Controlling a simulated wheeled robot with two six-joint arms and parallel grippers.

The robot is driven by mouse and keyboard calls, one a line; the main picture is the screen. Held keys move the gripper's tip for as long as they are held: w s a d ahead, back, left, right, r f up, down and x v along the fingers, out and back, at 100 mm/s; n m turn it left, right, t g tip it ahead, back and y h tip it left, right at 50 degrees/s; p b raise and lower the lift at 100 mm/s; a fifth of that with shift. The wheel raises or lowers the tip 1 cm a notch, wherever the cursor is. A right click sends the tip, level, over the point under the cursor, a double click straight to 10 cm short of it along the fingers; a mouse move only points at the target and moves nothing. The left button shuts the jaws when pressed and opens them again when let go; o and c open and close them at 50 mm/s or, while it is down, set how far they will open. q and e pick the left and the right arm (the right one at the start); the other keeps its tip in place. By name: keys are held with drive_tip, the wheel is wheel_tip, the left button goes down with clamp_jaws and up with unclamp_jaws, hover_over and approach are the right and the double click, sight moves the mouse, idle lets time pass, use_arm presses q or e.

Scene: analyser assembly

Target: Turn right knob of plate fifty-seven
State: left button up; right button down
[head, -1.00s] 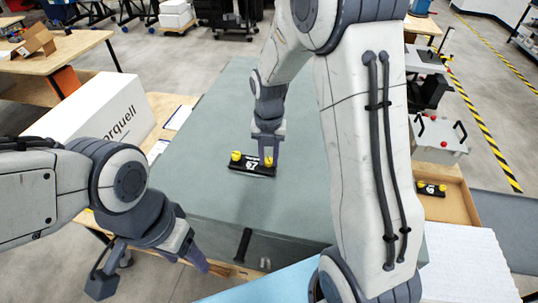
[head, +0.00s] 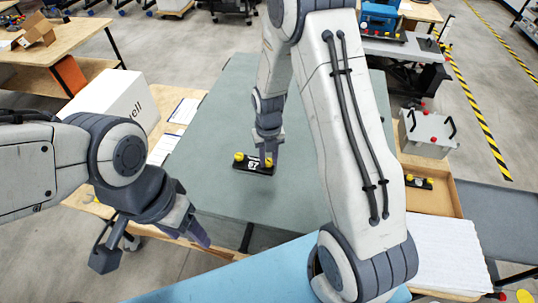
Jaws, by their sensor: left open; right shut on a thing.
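Plate fifty-seven (head: 253,167) is a small black plate with a white "57" marking, lying on the grey-green table top (head: 215,130). It has a yellow left knob (head: 239,157) and a yellow right knob (head: 268,163). My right gripper (head: 267,158) reaches down from above and is shut on the right knob, partly hiding it. My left gripper (head: 155,250) is open and empty, low at the left, away from the plate.
A white box (head: 120,105) stands at the left beside white papers (head: 184,111). At the right, another black plate with yellow knobs (head: 418,182) lies in a wooden tray (head: 447,195), near a grey box with red knobs (head: 425,130). The table around the plate is clear.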

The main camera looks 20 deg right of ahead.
sight(268, 161)
drive_tip(key=shift+s+f, duration=0.15)
drive_tip(key=c, duration=0.6)
unclamp_jaws()
drive_tip(key=shift+r, duration=0.2)
drive_tip(key=shift+w+r, duration=0.2)
drive_tip(key=shift+r, duration=0.05)
wheel_tip(268, 161, up, 10)
drive_tip(key=b, duration=0.2)
drive_tip(key=shift+b, duration=0.4)
drive_tip(key=shift+s+a+f, duration=0.1)
drive_tip(key=shift+f, duration=0.05)
